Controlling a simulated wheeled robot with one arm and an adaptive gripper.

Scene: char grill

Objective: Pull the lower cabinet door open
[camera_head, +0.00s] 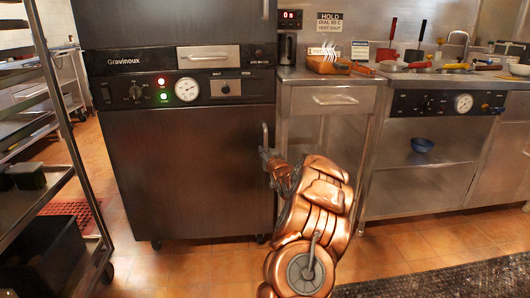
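The tall dark cabinet marked Gravinoux has a wide, plain lower door (185,175) below its control panel. The door looks closed, flush with the cabinet front. A short vertical metal handle (265,134) sits near the door's right edge. My copper-coloured arm reaches up from the bottom of the picture, right of the door. My gripper (266,154) is at the lower end of the handle, small and partly hidden by its own links. I cannot tell whether its fingers touch or enclose the handle.
A wheeled rack (62,100) and black bin (45,258) are at left. Tiled floor (180,268) before the door is clear.

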